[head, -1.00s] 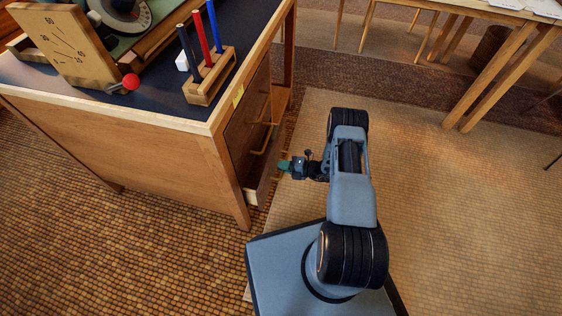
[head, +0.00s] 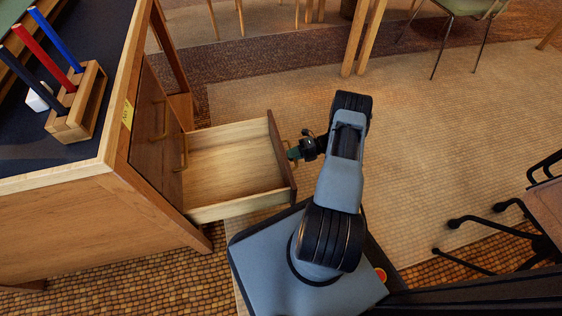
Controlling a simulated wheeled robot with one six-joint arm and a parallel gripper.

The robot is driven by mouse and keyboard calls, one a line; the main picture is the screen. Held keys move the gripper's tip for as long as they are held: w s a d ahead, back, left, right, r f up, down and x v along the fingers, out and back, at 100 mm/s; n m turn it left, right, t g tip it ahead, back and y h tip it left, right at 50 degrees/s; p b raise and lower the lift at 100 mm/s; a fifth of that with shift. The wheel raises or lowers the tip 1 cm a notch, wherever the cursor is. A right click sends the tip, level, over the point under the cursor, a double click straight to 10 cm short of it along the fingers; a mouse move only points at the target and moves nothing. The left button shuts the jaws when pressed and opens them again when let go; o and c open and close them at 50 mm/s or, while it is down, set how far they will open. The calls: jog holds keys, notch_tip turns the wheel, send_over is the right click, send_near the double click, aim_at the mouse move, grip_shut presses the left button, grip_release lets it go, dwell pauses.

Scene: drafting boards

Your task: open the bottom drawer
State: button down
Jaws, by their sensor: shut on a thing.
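The bottom drawer (head: 236,158) is pulled well out of the wooden desk's right side, and its bare, empty wooden inside shows. Its dark front panel (head: 280,155) faces right, toward my arm. My gripper (head: 294,152) is shut on the brass handle (head: 291,147) of that drawer; the gripper partly hides the handle. Two more brass handles, the upper handle (head: 161,118) and the middle handle (head: 182,152), are on the closed drawer fronts above.
A wooden pen rack (head: 80,108) with black, red and blue rods stands on the desk top (head: 50,183). A dark wheeled chair (head: 520,222) is at the right. A table's legs (head: 362,38) stand at the back. The pale rug between is clear.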

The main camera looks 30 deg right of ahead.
jog(key=shift+f+v, duration=0.25)
jog(key=shift+v, duration=1.05)
jog(key=shift+d, duration=0.1)
jog(key=c, duration=1.2)
grip_release()
jog(key=p+v, duration=0.1)
jog(key=v, duration=1.2)
jog(key=shift+d, duration=0.4)
